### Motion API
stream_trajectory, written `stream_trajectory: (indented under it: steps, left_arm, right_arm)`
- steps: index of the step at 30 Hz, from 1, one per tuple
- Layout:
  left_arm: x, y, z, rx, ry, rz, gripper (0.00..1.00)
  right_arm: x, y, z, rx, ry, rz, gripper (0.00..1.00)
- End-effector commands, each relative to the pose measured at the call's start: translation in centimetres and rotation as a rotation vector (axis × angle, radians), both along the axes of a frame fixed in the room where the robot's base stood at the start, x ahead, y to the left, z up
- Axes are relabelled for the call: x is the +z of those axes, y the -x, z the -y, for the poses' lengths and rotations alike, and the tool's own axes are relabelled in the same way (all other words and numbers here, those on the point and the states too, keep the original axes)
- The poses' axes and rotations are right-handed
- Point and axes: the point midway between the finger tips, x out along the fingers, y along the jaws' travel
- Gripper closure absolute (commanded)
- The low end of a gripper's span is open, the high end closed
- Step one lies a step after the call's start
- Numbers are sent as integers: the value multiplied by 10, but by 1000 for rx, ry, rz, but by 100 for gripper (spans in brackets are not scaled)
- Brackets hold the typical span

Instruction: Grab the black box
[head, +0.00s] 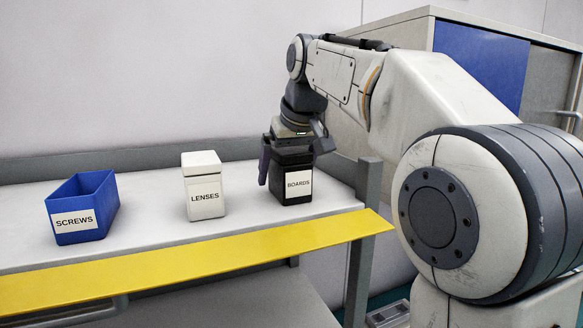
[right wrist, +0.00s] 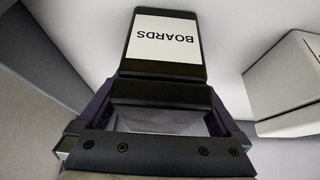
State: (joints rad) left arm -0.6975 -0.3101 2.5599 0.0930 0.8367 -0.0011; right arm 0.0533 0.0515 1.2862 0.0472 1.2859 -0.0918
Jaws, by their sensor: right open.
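The black box (head: 291,187) with a white "BOARDS" label stands upright on the right part of the shelf. My right gripper (head: 290,165) is over the top of it, pointing down. One finger shows at the box's left side and the other is near its upper right. In the right wrist view the black box (right wrist: 165,60) and its label fill the top middle, with the open fingers (right wrist: 165,120) on either side of its near part. I cannot tell whether the fingers touch it. My left gripper is not in view.
A white "LENSES" box (head: 204,190) stands left of the black box, with a gap between. An open blue "SCREWS" bin (head: 84,222) stands at far left. A yellow strip (head: 190,262) runs along the shelf's front edge. A cabinet (head: 490,60) stands behind my arm.

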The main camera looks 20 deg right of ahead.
Motion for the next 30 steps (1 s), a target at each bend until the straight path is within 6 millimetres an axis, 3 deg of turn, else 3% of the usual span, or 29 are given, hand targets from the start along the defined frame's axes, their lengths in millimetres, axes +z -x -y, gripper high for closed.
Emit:
stream_trajectory:
  steps: [7, 8, 12, 15, 30]
  left_arm:
    - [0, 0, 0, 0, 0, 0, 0]
    - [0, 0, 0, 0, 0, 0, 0]
    - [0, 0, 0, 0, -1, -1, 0]
    - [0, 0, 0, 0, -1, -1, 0]
    - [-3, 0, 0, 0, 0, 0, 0]
  right_arm:
    - [-3, -1, 2, -2, 0, 1, 0]
    - [-3, -1, 2, -3, 1, 1, 4]
    - [-3, -1, 2, -4, 0, 1, 57]
    - [-2, -1, 3, -4, 0, 2, 90]
    - [9, -2, 3, -4, 0, 4, 90]
